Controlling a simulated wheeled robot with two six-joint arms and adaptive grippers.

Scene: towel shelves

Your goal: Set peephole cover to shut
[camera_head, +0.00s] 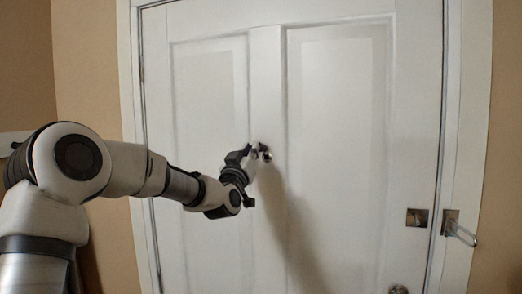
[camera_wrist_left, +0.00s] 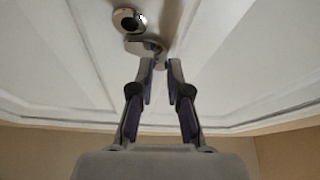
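The peephole (camera_wrist_left: 128,20) is a round metal ring with a dark centre on the white door, and its lens is uncovered in the left wrist view. The peephole cover (camera_wrist_left: 144,47) is a small metal flap swung off to one side of the ring. My left gripper (camera_wrist_left: 162,63) is partly open, with a gap between its fingertips right beside the cover's edge. I cannot tell whether a fingertip touches the cover. In the head view my left gripper (camera_head: 258,150) is at the door's middle rail and partly hides the peephole fitting (camera_head: 266,155). My right gripper is not in view.
The white panelled door (camera_head: 335,130) is closed in its frame. A metal latch plate (camera_head: 417,217) and a swing bar (camera_head: 458,231) sit at the right edge, with a knob (camera_head: 398,290) below. The space in front of the right door panel is clear.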

